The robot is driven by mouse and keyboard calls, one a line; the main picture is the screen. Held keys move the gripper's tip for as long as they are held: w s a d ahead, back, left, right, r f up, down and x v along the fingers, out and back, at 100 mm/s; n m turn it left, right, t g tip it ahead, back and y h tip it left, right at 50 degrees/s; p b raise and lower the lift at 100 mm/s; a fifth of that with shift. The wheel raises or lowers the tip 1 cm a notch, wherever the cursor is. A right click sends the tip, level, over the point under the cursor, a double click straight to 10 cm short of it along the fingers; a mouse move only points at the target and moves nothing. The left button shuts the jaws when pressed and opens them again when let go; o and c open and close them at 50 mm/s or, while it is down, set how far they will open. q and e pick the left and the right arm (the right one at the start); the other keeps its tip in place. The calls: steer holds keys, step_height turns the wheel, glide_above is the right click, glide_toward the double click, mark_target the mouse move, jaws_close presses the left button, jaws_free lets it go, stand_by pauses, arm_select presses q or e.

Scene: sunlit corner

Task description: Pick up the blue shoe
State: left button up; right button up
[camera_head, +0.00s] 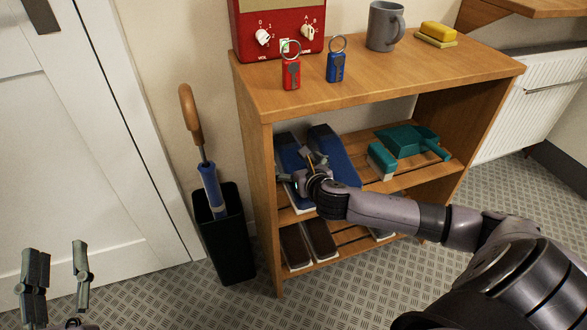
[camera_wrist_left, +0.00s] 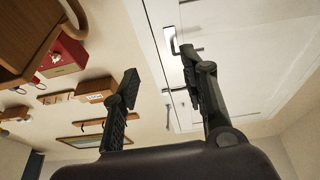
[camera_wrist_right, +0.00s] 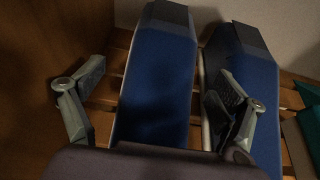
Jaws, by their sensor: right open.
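A pair of blue shoes lies side by side on the middle shelf of the wooden rack. The left blue shoe (camera_head: 286,148) and the right blue shoe (camera_head: 335,152) show in the head view, partly behind my right gripper. In the right wrist view, the left shoe (camera_wrist_right: 157,80) lies between the open fingers of my right gripper (camera_wrist_right: 158,108). The right shoe (camera_wrist_right: 258,90) is partly behind the right-hand finger, which reaches into the space near both shoes. I cannot tell whether either finger touches a shoe. My left gripper (camera_head: 57,275) is open and empty, near the door at lower left.
The wooden rack (camera_head: 262,98) has a shelf board above the shoes and a side wall on their left. A teal dustpan (camera_head: 408,140) and brush (camera_head: 381,160) lie to the right. Brown shoes (camera_head: 318,238) are below. An umbrella stand (camera_head: 224,240) stands left of the rack.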

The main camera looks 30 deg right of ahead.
mark_target(297, 162)
arm_select(q)
steer(key=s+r+t+h+b, duration=0.1)
steer(key=s+r+t+h, duration=0.1)
steer(key=s+r+t, duration=0.3)
step_height(297, 162, up, 2)
steer(key=shift+a+r+b, duration=0.15)
steer(key=shift+b, duration=0.25)
arm_select(e)
steer(key=x, duration=0.4)
steer(key=shift+w+d+r, duration=0.15)
steer(key=shift+r, duration=0.05)
steer(key=shift+c, duration=0.5)
steer(key=c, duration=1.3)
